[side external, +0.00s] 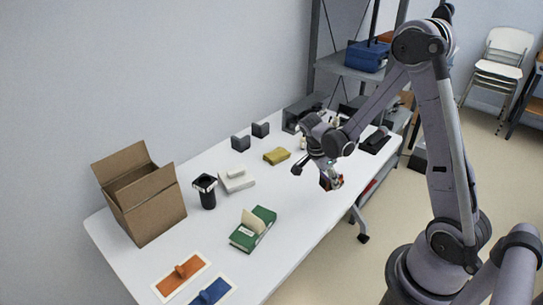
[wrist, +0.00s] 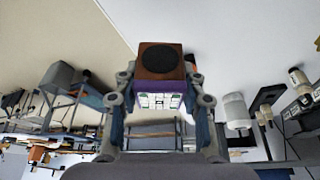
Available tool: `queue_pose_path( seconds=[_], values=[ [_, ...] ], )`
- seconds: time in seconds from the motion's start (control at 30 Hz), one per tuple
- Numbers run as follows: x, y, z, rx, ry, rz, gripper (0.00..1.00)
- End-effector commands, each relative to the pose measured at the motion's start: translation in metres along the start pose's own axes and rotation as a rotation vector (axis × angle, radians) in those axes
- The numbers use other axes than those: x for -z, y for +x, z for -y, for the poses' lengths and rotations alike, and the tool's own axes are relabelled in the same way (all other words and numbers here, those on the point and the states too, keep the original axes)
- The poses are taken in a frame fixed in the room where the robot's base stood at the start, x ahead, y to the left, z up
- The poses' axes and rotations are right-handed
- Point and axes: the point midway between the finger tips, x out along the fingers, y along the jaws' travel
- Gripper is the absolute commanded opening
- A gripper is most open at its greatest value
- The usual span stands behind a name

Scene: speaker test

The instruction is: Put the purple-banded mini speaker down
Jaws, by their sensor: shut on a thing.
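The purple-banded mini speaker (wrist: 160,62) is a small brown cube with a round dark face and a purple band, seen large in the wrist view. My gripper (wrist: 158,90) is shut on it, one finger on each side. In the side view, the speaker (side external: 325,183) is a small dark red block, partly hidden by my gripper (side external: 332,176). It is near the right-hand edge of the white table (side external: 215,222). I cannot tell whether its underside touches anything.
A yellow block (side external: 277,156), a white stacked item (side external: 236,180), a black cup (side external: 206,192), a green book (side external: 253,230) and an open cardboard box (side external: 150,208) stand on the table. Dark grey blocks (side external: 241,143) are at the back. Free tabletop lies between the book and my gripper.

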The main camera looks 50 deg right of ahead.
Motion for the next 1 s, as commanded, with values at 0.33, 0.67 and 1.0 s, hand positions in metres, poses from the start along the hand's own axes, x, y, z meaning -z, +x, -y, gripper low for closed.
queue_pose_path(
  seconds=[0.33, 0.67, 1.0],
  values=[
    [-0.042, 0.010, 0.022, 0.000, 0.000, 0.000, 0.07],
    [-0.054, 0.040, 0.023, 0.000, 0.000, 0.000, 0.07],
    [-0.057, 0.047, 0.023, 0.000, 0.000, 0.000, 0.07]
  ],
)
